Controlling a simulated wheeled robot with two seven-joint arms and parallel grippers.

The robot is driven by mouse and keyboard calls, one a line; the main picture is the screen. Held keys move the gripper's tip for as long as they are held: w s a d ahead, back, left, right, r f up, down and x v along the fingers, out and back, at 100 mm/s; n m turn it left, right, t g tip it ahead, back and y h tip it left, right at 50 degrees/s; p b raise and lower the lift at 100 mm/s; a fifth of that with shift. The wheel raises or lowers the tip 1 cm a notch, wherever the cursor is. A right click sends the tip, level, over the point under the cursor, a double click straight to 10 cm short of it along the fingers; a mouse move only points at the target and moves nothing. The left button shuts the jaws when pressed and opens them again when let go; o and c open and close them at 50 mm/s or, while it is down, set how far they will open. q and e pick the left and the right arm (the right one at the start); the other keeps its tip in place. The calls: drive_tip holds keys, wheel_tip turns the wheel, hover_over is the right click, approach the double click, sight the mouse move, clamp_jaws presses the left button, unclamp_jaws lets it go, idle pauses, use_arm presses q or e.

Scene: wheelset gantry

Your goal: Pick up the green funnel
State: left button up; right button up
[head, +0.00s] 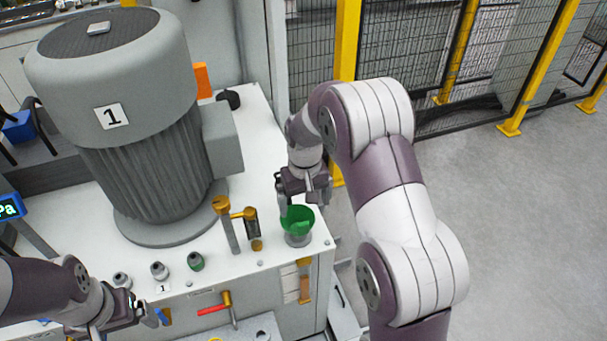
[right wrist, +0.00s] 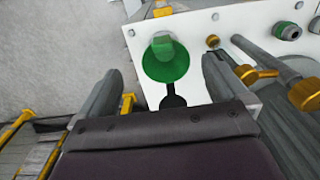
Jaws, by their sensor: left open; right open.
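The green funnel (head: 298,222) sits in a grey round holder (head: 297,239) near the right front corner of the white cabinet top. My right gripper (head: 294,207) is open right above and behind the funnel, and one finger overlaps it in the head view. In the right wrist view the funnel (right wrist: 165,62) shows beyond the two open, empty fingers, between their lines; I cannot tell whether a finger touches it. My left gripper (head: 150,318) is open and empty at the lower left, in front of the cabinet, far from the funnel.
A large grey motor marked 1 (head: 143,160) fills the left of the cabinet top. A brass-ended valve fitting (head: 238,221) stands just left of the funnel. Several small fittings (head: 159,270) line the front edge. Open floor (head: 530,210) lies right.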

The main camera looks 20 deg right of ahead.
sight(304, 223)
drive_tip(key=shift+f, duration=0.1)
drive_tip(key=f, duration=0.1)
drive_tip(key=a+f, duration=0.1)
drive_tip(key=f, duration=0.1)
drive_tip(key=f+p, duration=0.1)
drive_tip(key=f, duration=0.1)
drive_tip(key=shift+s+a, duration=0.15)
drive_tip(key=shift+a, duration=0.2)
drive_tip(key=f, duration=0.1)
drive_tip(key=d+f+p, duration=0.1)
drive_tip(key=f, duration=0.1)
drive_tip(key=shift+w+d+f, duration=0.2)
drive_tip(key=shift+d+f, duration=0.05)
drive_tip(key=shift+f, duration=0.15)
wheel_tip(304, 223, down, 2)
drive_tip(key=shift+s+a+f+p, duration=0.15)
drive_tip(key=shift+f+p, duration=0.1)
drive_tip(key=shift+p, duration=0.15)
drive_tip(key=shift+w+f, duration=0.2)
drive_tip(key=c, duration=0.6)
use_arm(q)
drive_tip(key=r, duration=0.1)
drive_tip(key=a+r, duration=0.1)
drive_tip(key=r, duration=0.1)
drive_tip(key=shift+s+a+r, duration=0.2)
drive_tip(key=shift+s, duration=0.2)
use_arm(e)
drive_tip(key=c, duration=1.1)
